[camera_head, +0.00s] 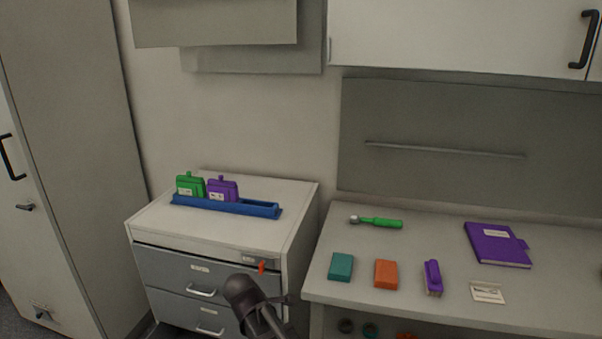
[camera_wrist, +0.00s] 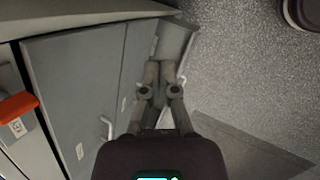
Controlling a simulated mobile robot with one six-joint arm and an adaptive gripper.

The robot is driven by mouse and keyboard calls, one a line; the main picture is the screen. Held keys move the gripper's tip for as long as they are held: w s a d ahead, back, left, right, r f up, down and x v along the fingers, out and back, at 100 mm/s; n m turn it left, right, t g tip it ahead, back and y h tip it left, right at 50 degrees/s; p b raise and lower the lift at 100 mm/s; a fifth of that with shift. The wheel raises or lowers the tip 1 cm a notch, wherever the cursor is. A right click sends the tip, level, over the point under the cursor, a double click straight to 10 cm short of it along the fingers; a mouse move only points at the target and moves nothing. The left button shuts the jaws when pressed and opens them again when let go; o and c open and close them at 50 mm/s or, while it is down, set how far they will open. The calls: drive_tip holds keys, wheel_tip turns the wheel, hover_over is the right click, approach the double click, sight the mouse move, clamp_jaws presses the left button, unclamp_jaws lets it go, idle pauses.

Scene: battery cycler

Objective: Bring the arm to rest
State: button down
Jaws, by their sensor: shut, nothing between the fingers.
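My gripper (camera_wrist: 159,72) shows in the wrist view with its two grey fingers together and nothing between them. It points down past the grey drawer fronts (camera_wrist: 75,75) toward the speckled floor (camera_wrist: 235,75). In the head view a dark part of my arm shows at the bottom, in front of the drawer cabinet (camera_head: 300,215). The fingers are hard to make out there. I cannot tell from the wrist view how far the fingers are from the drawer fronts.
A blue rack (camera_head: 245,208) on the cabinet holds a green pack (camera_head: 189,187) and a purple pack (camera_head: 222,190). A red tab (camera_head: 261,267) sticks out of the cabinet front. The bench (camera_head: 420,230) carries a green-handled tool (camera_head: 380,222), a purple notebook (camera_head: 497,245) and several small items.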

drive_tip(key=s+d+r+m+g+y+p, duration=0.1)
drive_tip(key=s+d+m+g+p, duration=0.1)
drive_tip(key=d+m, duration=0.7)
drive_tip(key=s+d+r+m+g+y+p, duration=0.2)
drive_tip(key=s+d+m, duration=0.2)
drive_tip(key=d+m, duration=0.5)
drive_tip(key=d, duration=0.8)
drive_tip(key=shift+s+p, duration=0.3)
drive_tip(key=shift+s, duration=0.1)
drive_tip(key=shift+a, duration=0.15)
